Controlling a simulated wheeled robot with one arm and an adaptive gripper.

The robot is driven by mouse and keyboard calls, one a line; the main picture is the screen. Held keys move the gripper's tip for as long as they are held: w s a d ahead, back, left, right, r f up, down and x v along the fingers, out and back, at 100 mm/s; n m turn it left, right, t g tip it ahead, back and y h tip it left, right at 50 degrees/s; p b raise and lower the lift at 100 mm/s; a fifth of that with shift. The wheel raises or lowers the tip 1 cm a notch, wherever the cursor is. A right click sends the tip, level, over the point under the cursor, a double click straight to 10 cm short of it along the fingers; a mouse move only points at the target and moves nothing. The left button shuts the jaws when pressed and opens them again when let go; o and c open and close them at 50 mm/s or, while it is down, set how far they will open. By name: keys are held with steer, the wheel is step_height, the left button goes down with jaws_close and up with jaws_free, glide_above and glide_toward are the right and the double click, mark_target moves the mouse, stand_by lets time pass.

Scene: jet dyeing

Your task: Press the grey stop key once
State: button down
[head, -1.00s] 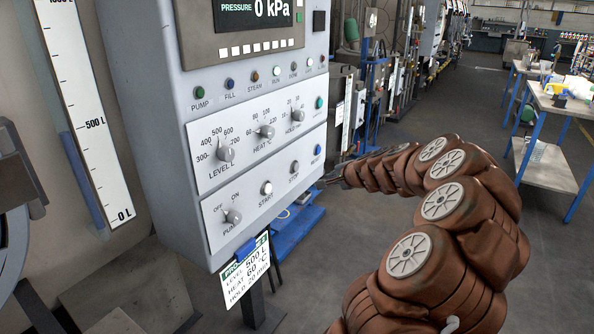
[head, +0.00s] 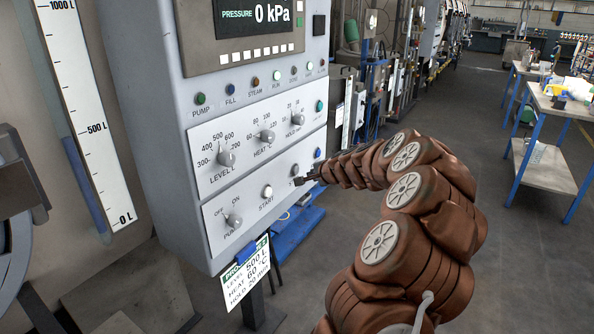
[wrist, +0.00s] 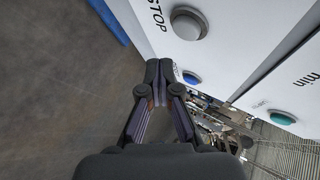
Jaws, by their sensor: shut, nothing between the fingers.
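The grey stop key (head: 295,169) is a round button on the lower white strip of the control panel, right of the white start key (head: 267,192). In the wrist view the stop key (wrist: 188,23) sits at the top, beside its STOP label (wrist: 157,14). My gripper (head: 298,182) is shut and empty, its tips just below the stop key in the head view, covering most of its label. In the wrist view my gripper (wrist: 159,66) points past the key's lower left. A gap shows between tips and key there; the exact distance to the panel is unclear.
The blue reset key (head: 317,153) is close to the right of the stop key. The pump switch (head: 233,219) and level, heat and hold knobs are on the same panel. The display (head: 258,14) reads 0 kPa. A blue-framed bench (head: 545,155) stands at right; floor between is clear.

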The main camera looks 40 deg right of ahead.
steer(key=shift+w+a, duration=0.15)
steer(key=shift+w, duration=0.4)
steer(key=shift+w+a, duration=0.15)
steer(key=shift+w, duration=0.35)
steer(key=shift+w, duration=0.15)
stand_by(0.7)
steer(key=shift+w+a+p, duration=0.15)
steer(key=shift+w+p, duration=0.1)
steer(key=shift+p, duration=0.05)
steer(key=shift+w+a, duration=0.1)
steer(key=shift+w, duration=0.35)
stand_by(0.9)
steer(key=shift+s, duration=0.2)
steer(key=shift+s+d, duration=0.25)
steer(key=shift+s, duration=0.4)
steer(key=shift+s, duration=0.1)
steer(key=s, duration=0.1)
steer(key=s+d, duration=0.1)
steer(key=s, duration=0.2)
steer(key=shift+s+d+b, duration=0.25)
steer(key=shift+s+b, duration=0.05)
steer(key=shift+b, duration=0.1)
